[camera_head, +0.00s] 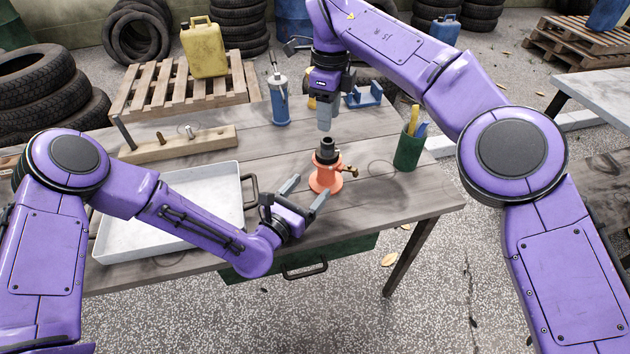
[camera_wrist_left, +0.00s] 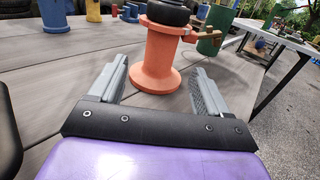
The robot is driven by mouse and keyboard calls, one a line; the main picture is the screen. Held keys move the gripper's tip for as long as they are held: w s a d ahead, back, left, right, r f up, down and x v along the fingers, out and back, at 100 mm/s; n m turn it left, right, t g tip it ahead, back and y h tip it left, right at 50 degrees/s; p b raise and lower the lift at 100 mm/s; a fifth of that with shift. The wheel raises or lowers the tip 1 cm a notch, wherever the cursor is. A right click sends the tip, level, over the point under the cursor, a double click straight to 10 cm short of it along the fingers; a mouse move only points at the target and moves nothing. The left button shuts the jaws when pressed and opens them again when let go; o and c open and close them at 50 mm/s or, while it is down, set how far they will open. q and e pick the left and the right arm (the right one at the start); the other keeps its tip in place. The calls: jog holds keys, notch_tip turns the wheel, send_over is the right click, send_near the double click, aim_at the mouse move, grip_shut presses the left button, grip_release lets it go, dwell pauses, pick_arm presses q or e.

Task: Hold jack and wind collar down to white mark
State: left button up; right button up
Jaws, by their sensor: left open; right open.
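The orange jack (camera_head: 326,178) stands upright on the grey wooden table, with a black threaded collar (camera_head: 328,152) on top and a small brass fitting on its right side. No white mark can be made out. My left gripper (camera_head: 305,193) is open, low at the jack's near left. In the left wrist view the jack (camera_wrist_left: 157,60) stands just beyond and between the open fingers (camera_wrist_left: 160,85), not gripped. The jack's top is cut off there. My right gripper (camera_head: 325,118) points down above the collar, apart from it; its fingers overlap in the head view.
A grey metal tray (camera_head: 115,255) lies on the left of the table beneath my left arm. A wooden block (camera_head: 205,140) lies behind the tray.

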aim_at(322, 175)
pick_arm(q)
jog(key=x, duration=0.7)
jog(key=shift+w+d, duration=0.1)
grip_shut()
pick_arm(e)
jog(key=shift+o, duration=1.3)
jog(key=o, duration=0.6)
notch_tip(322, 175, up, 2)
jog(key=shift+r+m, duration=0.1)
jog(key=shift+m, duration=0.3)
jog(key=shift+c, duration=0.2)
notch_tip(322, 175, down, 12)
jog(key=shift+d, duration=0.1)
jog(key=c, duration=1.1)
